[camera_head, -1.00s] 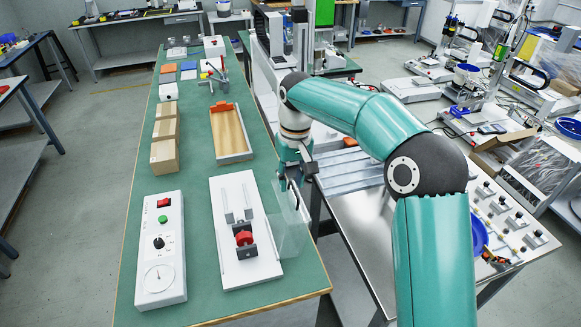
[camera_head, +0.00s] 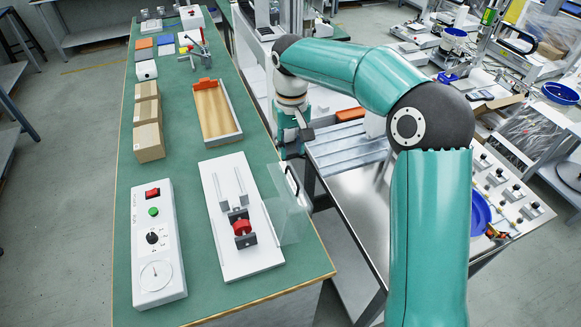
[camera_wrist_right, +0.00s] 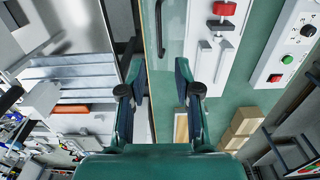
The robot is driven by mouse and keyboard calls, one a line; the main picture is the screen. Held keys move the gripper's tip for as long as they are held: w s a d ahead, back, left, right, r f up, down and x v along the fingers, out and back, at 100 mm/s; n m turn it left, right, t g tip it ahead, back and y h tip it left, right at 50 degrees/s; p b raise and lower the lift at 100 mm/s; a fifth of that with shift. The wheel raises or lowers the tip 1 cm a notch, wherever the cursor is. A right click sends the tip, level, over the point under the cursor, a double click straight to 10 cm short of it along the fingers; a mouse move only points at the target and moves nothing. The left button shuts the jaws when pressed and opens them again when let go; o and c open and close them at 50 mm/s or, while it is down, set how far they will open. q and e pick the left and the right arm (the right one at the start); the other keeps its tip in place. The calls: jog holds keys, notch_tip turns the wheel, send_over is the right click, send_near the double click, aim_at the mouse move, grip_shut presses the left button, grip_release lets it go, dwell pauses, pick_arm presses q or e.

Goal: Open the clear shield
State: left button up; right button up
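The clear shield (camera_head: 288,222) is a see-through panel along the right side of the white fixture (camera_head: 218,212). It seems to lean outward, over the right edge of the green bench; its exact tilt is hard to tell. Its black handle (camera_head: 292,181) is at its upper right and also shows in the right wrist view (camera_wrist_right: 158,28). My right gripper (camera_head: 287,154) is just beyond the handle, apart from it. In the right wrist view its two fingers (camera_wrist_right: 157,72) are spread with nothing between them, and the handle lies ahead of the gap. My left gripper is out of view.
A control box (camera_head: 155,240) with buttons and dial stands left of the fixture. A red part (camera_head: 242,227) sits on the fixture. A wooden-bottomed tray (camera_head: 235,125) and cardboard boxes (camera_head: 148,143) lie farther back. A metal table (camera_head: 345,215) stands to the right.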

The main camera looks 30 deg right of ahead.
aim_at(292, 167)
notch_tip(292, 167, down, 7)
jog(key=shift+f, duration=0.15)
grip_shut()
dwell(0.5)
